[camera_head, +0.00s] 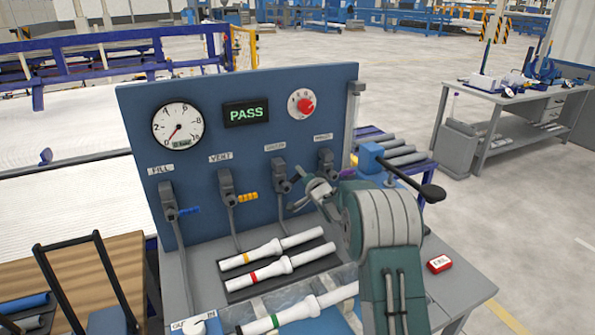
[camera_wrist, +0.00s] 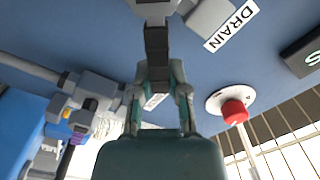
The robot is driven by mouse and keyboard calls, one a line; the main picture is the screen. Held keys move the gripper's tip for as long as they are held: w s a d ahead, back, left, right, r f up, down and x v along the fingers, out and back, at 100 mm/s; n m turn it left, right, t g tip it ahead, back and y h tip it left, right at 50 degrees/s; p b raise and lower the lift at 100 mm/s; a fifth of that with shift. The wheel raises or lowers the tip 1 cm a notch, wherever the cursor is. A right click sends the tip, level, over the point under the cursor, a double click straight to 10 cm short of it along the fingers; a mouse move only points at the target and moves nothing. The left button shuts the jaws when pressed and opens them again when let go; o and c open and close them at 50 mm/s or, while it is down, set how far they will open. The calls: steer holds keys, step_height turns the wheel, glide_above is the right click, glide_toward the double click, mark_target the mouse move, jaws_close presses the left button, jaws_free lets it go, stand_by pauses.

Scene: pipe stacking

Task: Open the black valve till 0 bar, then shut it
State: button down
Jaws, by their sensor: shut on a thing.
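The black valve handle (camera_wrist: 157,42) hangs from a grey valve body (camera_wrist: 156,6) by the DRAIN label (camera_wrist: 231,25) in the wrist view. My gripper (camera_wrist: 158,78) is shut on the handle's end. In the head view my gripper (camera_head: 318,188) is in front of the panel's right-hand valves and hides the black handle.
The display (camera_head: 246,113) reads PASS beside a red knob (camera_head: 306,105). Valves with blue (camera_head: 187,211) and yellow (camera_head: 248,197) handles stand left. White pipes (camera_head: 270,250) lie on the bench.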

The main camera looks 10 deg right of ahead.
steer(key=shift+w+d+f+m, duration=0.1)
steer(key=shift+d+f+m, duration=0.15)
steer(key=shift+f+m, duration=0.75)
steer(key=shift+d+f+m, duration=0.25)
steer(key=shift+f+m, duration=0.2)
steer(key=shift+m, duration=1)
steer(key=shift+w+d+f+m, duration=0.1)
steer(key=shift+d+f+m, duration=0.15)
steer(key=shift+f+m, duration=0.75)
steer(key=shift+s+r+m, duration=0.1)
steer(key=shift+r+m, duration=0.05)
steer(key=shift+m, duration=0.2)
steer(key=c, duration=0.6)
jaws_free()
steer(key=shift+d, duration=0.1)
